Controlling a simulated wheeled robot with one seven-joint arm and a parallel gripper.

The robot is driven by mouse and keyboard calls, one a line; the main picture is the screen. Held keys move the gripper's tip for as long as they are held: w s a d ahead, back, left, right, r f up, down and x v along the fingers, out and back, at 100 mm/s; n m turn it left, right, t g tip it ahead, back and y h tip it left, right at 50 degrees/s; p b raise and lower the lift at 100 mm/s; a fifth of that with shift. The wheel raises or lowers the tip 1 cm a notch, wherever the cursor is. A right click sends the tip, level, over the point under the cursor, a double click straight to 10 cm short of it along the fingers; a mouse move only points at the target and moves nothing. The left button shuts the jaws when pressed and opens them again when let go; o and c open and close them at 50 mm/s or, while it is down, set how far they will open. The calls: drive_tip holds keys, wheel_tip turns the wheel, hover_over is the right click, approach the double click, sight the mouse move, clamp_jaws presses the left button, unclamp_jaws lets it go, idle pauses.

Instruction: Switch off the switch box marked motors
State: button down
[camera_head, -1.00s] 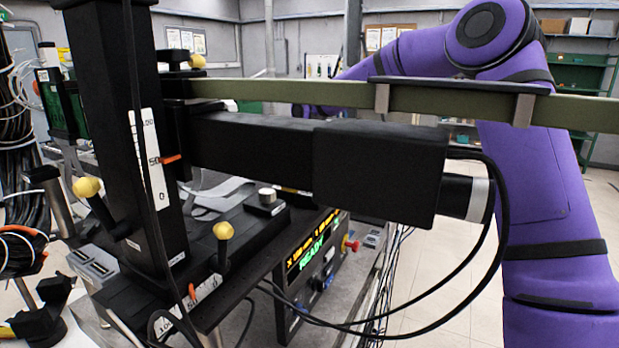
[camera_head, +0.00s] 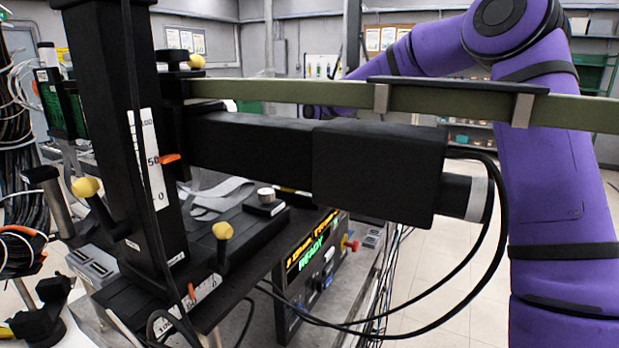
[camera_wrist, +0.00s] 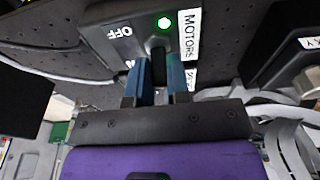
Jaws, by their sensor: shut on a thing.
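The grey switch box (camera_wrist: 120,40) shows at the top of the wrist view, with a MOTORS label (camera_wrist: 190,35) on its right side. OFF is printed on its left side, and its round light (camera_wrist: 164,22) glows green. A black switch handle (camera_wrist: 158,48) sticks out of the box. My gripper (camera_wrist: 160,72) has its two blue fingers shut on this handle, one on each side. The fingers hide part of the handle, and a lower label is partly covered. In the head view I cannot see the box or my gripper.
A second black switch box (camera_wrist: 285,50) stands close on the right in the wrist view, with cables below it. In the head view, a black measuring machine (camera_head: 375,165) and a green beam (camera_head: 430,98) fill the middle. A control panel (camera_head: 312,265) glows below.

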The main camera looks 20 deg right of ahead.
drive_tip(key=t+y, duration=0.1)
drive_tip(key=s+d+t+y, duration=0.1)
drive_tip(key=t+y, duration=0.1)
drive_tip(key=shift+d, duration=0.15)
drive_tip(key=shift+s+d+f+t+y, duration=0.1)
drive_tip(key=shift+s+d+t+y, duration=0.1)
drive_tip(key=shift+t+y, duration=0.5)
drive_tip(key=shift+s+d+f+t+y, duration=0.1)
drive_tip(key=shift+s+t+y, duration=0.1)
drive_tip(key=shift+t+y, duration=0.5)
drive_tip(key=c, duration=1.1)
unclamp_jaws()
drive_tip(key=shift+s+d, duration=0.1)
drive_tip(key=shift+v, duration=5.3)
drive_tip(key=shift+s+f, duration=0.1)
